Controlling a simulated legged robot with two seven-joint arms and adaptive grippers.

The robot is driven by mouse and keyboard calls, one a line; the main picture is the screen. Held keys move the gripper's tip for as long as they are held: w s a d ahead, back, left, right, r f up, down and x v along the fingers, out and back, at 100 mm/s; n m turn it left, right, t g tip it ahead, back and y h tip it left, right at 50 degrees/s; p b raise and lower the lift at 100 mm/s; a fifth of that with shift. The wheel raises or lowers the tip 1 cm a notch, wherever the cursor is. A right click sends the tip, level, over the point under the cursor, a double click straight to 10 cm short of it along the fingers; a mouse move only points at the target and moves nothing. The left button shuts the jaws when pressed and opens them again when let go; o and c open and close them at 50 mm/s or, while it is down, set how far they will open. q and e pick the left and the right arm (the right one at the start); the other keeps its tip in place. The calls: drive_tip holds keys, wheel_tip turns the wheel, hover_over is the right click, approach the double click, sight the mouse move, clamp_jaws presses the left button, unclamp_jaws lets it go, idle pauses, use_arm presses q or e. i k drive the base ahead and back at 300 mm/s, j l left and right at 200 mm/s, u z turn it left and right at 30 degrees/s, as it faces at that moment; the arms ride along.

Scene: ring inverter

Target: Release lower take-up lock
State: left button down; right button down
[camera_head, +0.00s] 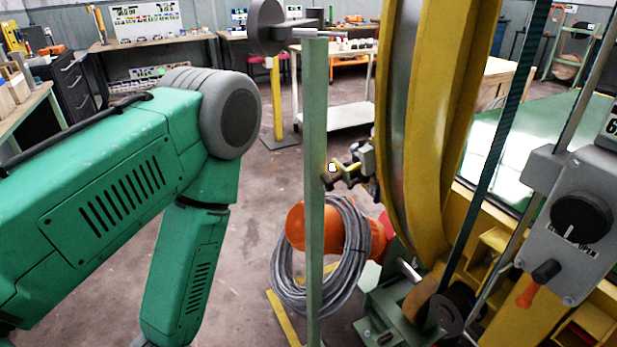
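A large yellow ring (453,110) stands upright right of centre. A small metal clamp-like fitting (350,170) sits between a pale green post (315,130) and the ring. I cannot tell which of these parts is the lower take-up lock. My green left arm comes in from the left, bends at a grey joint and runs down out of the bottom edge. Neither gripper shows.
A grey cable coil (283,280) hangs behind the post, around an orange part (330,227). Workbenches and a white cart (345,115) stand behind. Open floor shows left of the post.

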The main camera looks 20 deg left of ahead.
sight(356, 181)
drive_tip(key=j+z, duration=0.25)
drive_tip(key=j, duration=0.4)
drive_tip(key=j+z, duration=0.25)
drive_tip(key=j, duration=0.4)
drive_tip(key=k+j+z, duration=0.15)
drive_tip(key=j+z, duration=0.15)
drive_tip(key=j, duration=0.3)
drive_tip(key=i+j+z, duration=0.15)
drive_tip(key=j+z, duration=0.25)
drive_tip(key=j, duration=0.25)
drive_tip(key=j+z, duration=0.45)
drive_tip(key=j, duration=0.2)
drive_tip(key=j+z, duration=0.4)
drive_tip(key=j, duration=0.3)
drive_tip(key=k+j+z, duration=0.15)
drive_tip(key=j+z, duration=0.25)
drive_tip(key=j, duration=0.75)
drive_tip(key=i+j, duration=0.1)
drive_tip(key=j, duration=0.45)
drive_tip(key=i+l+z, duration=0.05)
